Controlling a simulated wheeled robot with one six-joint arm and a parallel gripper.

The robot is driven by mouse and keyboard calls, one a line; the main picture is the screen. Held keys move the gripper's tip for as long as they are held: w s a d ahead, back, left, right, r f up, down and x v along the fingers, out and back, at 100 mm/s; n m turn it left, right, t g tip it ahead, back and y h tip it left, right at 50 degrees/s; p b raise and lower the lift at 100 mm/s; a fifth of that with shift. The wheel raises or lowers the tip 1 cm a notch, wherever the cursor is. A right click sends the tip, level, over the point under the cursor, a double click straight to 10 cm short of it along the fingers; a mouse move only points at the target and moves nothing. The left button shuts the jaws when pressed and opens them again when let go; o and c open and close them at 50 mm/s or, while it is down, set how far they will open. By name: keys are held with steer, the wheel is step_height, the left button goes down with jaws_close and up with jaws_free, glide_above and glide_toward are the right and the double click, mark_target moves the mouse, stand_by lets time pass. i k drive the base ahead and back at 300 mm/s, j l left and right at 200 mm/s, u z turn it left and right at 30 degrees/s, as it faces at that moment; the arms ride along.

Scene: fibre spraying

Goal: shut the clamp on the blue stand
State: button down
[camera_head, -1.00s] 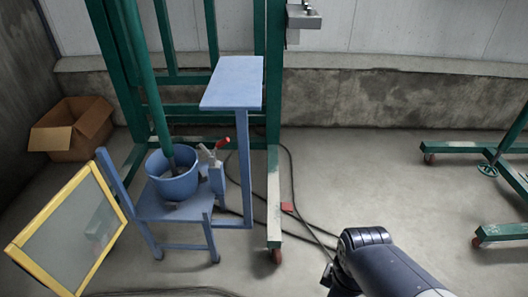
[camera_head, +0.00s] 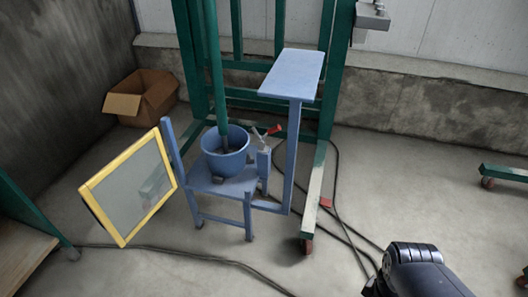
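The blue stand (camera_head: 229,184) stands left of centre, with a raised flat shelf (camera_head: 293,73) on a post at its right. A blue bucket (camera_head: 226,160) sits on its lower platform, with a green pole coming down into it. The clamp (camera_head: 267,135), grey metal with a red handle tip, is on the stand just right of the bucket. It is small here, and I cannot tell whether it is open or shut. My arm shows at the lower right, well away from the stand. My gripper is not visible.
A yellow-framed panel (camera_head: 131,186) leans at the stand's left. A green wheeled frame (camera_head: 327,152) rises behind the stand. Black cables (camera_head: 347,222) lie on the floor to its right. A cardboard box (camera_head: 141,97) is at the back left. The floor at the right is mostly clear.

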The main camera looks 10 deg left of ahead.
mark_target(272, 130)
steer(key=i+l+u, duration=0.6)
steer(key=i+l, duration=0.15)
